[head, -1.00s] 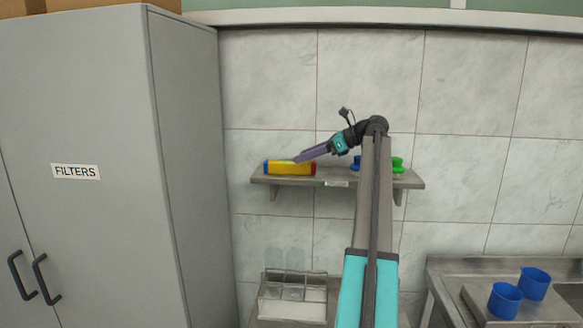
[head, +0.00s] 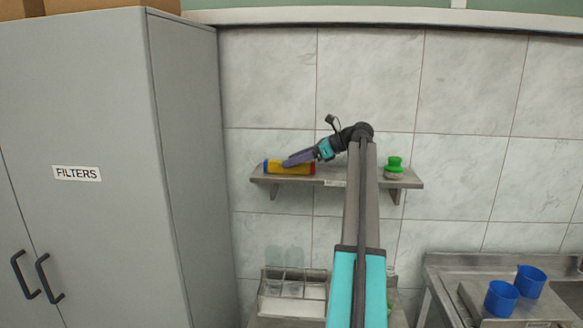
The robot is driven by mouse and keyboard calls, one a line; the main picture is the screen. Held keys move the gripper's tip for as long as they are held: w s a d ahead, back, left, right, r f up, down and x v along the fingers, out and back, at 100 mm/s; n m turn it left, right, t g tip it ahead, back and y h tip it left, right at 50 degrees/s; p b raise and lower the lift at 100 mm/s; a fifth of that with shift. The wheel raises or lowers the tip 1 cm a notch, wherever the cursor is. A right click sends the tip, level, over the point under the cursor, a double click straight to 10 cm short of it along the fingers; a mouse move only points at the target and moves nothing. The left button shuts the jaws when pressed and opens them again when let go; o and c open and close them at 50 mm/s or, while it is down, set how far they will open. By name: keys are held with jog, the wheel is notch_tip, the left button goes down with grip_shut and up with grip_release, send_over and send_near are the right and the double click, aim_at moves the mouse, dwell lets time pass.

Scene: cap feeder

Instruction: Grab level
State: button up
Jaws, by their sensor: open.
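The level is a yellow bar (head: 275,168) with a blue left end and a red right end. It lies lengthwise on the wall shelf (head: 330,178), toward its left end. The fingers hide part of the level. Whether they touch it or straddle it, I cannot tell from this view. The gripper is open.
A green-topped item (head: 394,167) stands at the shelf's right end. A grey cabinet (head: 185,170) rises close on the left. Blue cups (head: 501,298) stand on the sink counter at lower right.

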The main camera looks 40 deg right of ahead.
jog(key=shift+c, duration=0.5)
grip_shut()
jog(key=shift+r, duration=0.2)
jog(key=shift+r+b, duration=0.95)
jog(key=shift+r, duration=0.65)
jog(key=shift+s+a+b, duration=0.15)
jog(key=shift+s+a, duration=0.15)
jog(key=shift+a, duration=0.2)
jog(key=shift+s+a+b, duration=0.15)
jog(key=shift+s+a, duration=0.1)
jog(key=shift+a, duration=0.2)
jog(key=s+a+b, duration=0.1)
jog(key=s+a, duration=0.2)
jog(key=a, duration=0.3)
jog(key=s+a+r+b, duration=0.1)
jog(key=s+a+b, duration=0.1)
jog(key=s+a, duration=0.2)
jog(key=shift+a+r+b, duration=0.2)
jog(key=shift+a+b, duration=0.1)
jog(key=shift+a, duration=0.65)
